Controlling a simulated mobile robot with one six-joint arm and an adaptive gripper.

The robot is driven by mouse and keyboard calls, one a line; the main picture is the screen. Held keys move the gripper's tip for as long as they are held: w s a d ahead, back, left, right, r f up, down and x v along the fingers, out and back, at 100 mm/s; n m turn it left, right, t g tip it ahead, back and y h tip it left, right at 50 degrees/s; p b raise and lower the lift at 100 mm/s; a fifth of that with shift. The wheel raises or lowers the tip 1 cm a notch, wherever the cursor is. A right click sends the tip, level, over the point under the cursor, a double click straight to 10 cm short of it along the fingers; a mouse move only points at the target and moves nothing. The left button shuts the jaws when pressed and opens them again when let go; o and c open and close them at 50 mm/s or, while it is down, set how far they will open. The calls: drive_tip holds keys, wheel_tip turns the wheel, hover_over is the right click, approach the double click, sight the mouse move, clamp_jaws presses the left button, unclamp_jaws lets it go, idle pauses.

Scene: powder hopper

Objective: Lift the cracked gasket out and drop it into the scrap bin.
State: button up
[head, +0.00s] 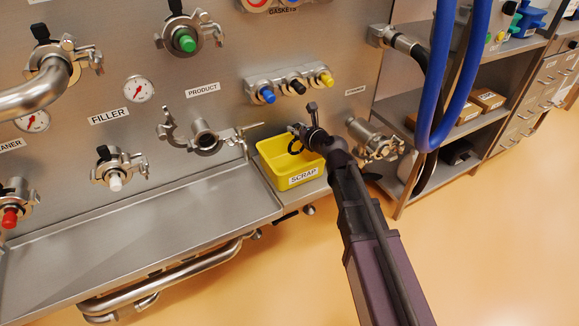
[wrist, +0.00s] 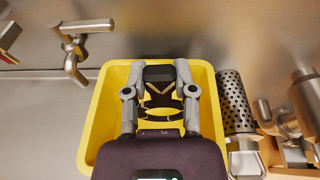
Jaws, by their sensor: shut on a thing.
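The cracked gasket (head: 293,148) is a thin dark ring, held at my gripper's tips over the scrap bin. My gripper (head: 300,132) is shut on it. In the wrist view the jaws (wrist: 158,75) are above the bin and a dark curved edge of the ring (wrist: 158,118) shows between the fingers; the rest is partly hidden, and I cannot make out the crack. The yellow scrap bin (head: 300,181), labelled SCRAP, sits on the shelf below the panel. In the wrist view its yellow rim (wrist: 98,110) surrounds the gripper.
The PRODUCT port (head: 205,138) has its clamp hanging open, left of the bin. Blue hoses (head: 448,80) hang to the right of my arm. The steel shelf (head: 150,230) left of the bin is clear.

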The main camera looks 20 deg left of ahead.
drive_tip(key=shift+f+b, duration=1.25)
drive_tip(key=shift+f, duration=0.3)
drive_tip(key=o, duration=1)
drive_tip(key=shift+r, duration=0.15)
